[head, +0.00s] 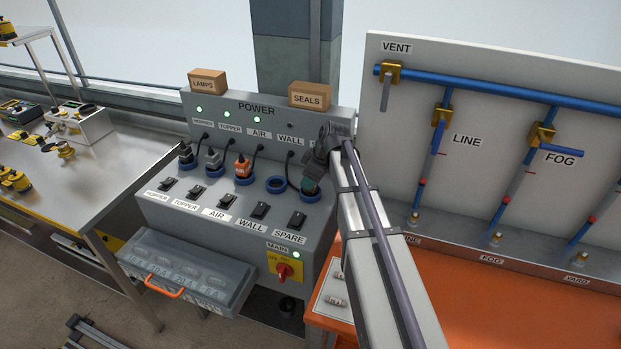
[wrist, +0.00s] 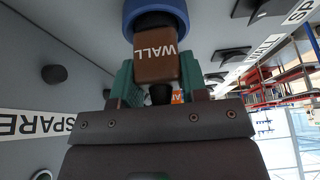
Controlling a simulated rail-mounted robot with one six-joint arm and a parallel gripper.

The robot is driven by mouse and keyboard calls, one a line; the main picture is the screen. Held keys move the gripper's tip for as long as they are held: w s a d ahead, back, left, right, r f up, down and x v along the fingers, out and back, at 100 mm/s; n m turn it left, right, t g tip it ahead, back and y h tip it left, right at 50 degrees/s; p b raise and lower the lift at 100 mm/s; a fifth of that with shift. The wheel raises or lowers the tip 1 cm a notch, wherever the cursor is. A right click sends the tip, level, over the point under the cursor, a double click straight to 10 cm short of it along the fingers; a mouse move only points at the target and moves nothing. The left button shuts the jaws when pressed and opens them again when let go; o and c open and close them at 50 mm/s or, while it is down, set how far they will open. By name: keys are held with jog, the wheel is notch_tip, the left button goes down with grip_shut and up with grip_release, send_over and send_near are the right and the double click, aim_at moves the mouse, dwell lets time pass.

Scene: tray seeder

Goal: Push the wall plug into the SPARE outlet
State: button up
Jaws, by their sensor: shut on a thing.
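The wall plug (wrist: 155,66), a brown block lettered WALL, is between the teal fingers of my gripper (wrist: 157,84) in the wrist view. My gripper is shut on it. Its dark front end meets the blue ring of the SPARE outlet (wrist: 157,10); how deep it sits I cannot tell. In the head view my gripper (head: 309,180) is at the SPARE outlet (head: 310,197), the rightmost blue ring, and mostly hides the plug. The WALL outlet (head: 276,185) beside it is an empty blue ring.
Plugs sit in the HOPPER (head: 186,155), TOPPER (head: 213,160) and AIR (head: 243,168) outlets to the left. Switches, including the SPARE switch (head: 297,220), line the panel below. The LAMPS box (head: 208,81) and SEALS box (head: 310,96) stand on top. The pipe board (head: 480,180) is at right.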

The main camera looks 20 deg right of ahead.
jog(key=shift+f, duration=0.1)
jog(key=o, duration=1.1)
jog(key=p+v, duration=1)
jog(key=v, duration=0.1)
jog(key=shift+a, duration=0.1)
